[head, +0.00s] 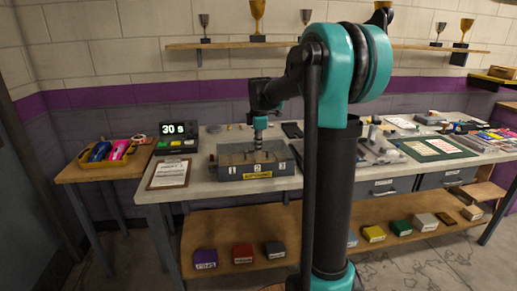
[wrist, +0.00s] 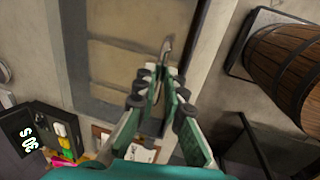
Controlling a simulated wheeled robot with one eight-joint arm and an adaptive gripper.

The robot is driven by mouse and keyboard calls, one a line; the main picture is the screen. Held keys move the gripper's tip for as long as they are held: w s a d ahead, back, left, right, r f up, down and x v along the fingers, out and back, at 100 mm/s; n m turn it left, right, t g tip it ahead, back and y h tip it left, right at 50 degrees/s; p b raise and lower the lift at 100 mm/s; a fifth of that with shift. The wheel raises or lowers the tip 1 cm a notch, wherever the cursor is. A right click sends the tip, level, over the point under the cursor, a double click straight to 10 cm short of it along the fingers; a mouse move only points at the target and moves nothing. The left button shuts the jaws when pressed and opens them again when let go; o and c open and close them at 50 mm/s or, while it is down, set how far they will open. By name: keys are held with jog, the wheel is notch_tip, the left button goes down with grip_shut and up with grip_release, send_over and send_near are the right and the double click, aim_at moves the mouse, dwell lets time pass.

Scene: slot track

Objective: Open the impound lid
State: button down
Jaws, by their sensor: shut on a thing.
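The grey impound box (head: 230,172) stands on the workbench, with a yellow label and the numbers 1, 2 and 3 on its front. Its lid (wrist: 125,60), a grey frame around a tan panel, fills the upper middle of the wrist view and looks flat. My gripper (head: 258,150) points down at the top of the box. In the wrist view my gripper (wrist: 160,82) has its fingers close together at the lid's edge, on a thin upright piece (wrist: 166,46) that looks like the lid handle. The fingers hide most of this piece.
A timer (head: 178,129) reading 30 s and a tray of colored cars (head: 105,152) are at the left. A clipboard (head: 169,174) lies left of the box. A wooden barrel (wrist: 285,60) is close by in the wrist view. Trophies stand on the wall shelf (head: 225,45).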

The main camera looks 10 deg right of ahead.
jog(key=w, duration=1.8)
jog(key=shift+w, duration=0.2)
jog(key=c, duration=1.6)
grip_release()
notch_tip(320, 180, up, 12)
jog(key=s, duration=0.2)
jog(key=shift+s, duration=0.2)
jog(key=shift+f, duration=0.1)
jog(key=s+d+f+m, duration=0.1)
jog(key=s+f+m, duration=0.5)
jog(key=s, duration=1)
jog(key=s+d+f+m+t, duration=0.1)
jog(key=s+f+m, duration=0.5)
jog(key=s+f, duration=0.7)
jog(key=s+d+f+m+t, duration=0.1)
jog(key=s+f+m, duration=0.5)
jog(key=s, duration=1.2)
notch_tip(320, 180, down, 4)
jog(key=shift+s+d, duration=0.3)
